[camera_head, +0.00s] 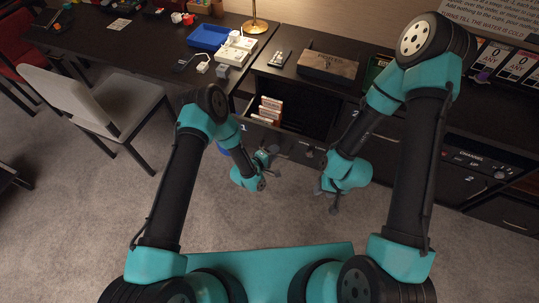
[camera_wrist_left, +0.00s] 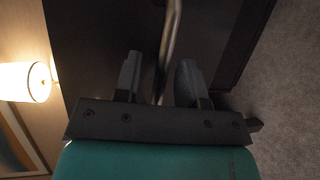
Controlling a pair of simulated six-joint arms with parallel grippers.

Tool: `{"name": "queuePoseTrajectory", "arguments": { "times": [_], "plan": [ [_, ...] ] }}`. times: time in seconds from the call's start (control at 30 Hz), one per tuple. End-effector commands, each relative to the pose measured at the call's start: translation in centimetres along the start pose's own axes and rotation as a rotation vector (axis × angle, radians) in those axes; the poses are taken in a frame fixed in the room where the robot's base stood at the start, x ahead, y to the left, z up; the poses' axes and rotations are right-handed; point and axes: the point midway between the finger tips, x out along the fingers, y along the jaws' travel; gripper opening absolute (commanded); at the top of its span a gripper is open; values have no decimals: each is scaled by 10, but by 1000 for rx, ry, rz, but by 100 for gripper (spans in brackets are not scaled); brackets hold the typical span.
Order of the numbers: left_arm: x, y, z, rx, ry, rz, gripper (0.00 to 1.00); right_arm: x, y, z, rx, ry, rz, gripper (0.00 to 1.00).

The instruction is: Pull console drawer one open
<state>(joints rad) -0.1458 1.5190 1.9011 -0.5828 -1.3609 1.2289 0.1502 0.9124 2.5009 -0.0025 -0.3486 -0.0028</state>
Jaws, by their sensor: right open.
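Console drawer one (camera_head: 285,140), a dark drawer with a "1" on its front, stands pulled out, and its dark inside shows. Several small boxes or cassettes (camera_head: 269,108) stand upright inside at its left. My left gripper (camera_head: 272,157) is at the drawer's front. In the left wrist view its two fingers (camera_wrist_left: 158,80) are apart, with the drawer's metal handle (camera_wrist_left: 170,35) running between them and a gap showing beside the bar. My right gripper (camera_head: 326,197) is open and empty over the carpet, to the right of the left gripper and apart from the drawer.
The console top holds a wooden box (camera_head: 328,68) and a small remote-like object (camera_head: 280,58). A blue tray (camera_head: 207,38) and a white tray (camera_head: 236,48) lie on the desk to the left. A grey chair (camera_head: 95,100) stands at the left. Carpet (camera_head: 225,220) in front is clear.

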Motion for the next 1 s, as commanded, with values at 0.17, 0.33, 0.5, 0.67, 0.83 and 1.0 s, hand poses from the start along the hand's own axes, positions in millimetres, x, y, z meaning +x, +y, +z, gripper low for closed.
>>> {"name": "queuePoseTrajectory", "arguments": {
  "times": [0.17,0.33,0.5,0.67,0.83,1.0],
  "plan": [
    [-9,0,0,0,0,-1,37,0,0,0,0,0,0,43],
    [-33,0,-1,-2,2,-2,37,0,0,0,0,0,0,43],
    [-65,0,-1,-4,3,-2,37,0,0,0,0,0,0,43],
    [-96,0,-1,-3,2,-2,37,0,0,0,0,0,0,43],
    [-128,0,-1,-3,4,-1,37,0,0,0,0,0,0,43],
    [-156,0,-1,-3,3,-1,37,0,0,0,0,0,0,43]
  ]
}}
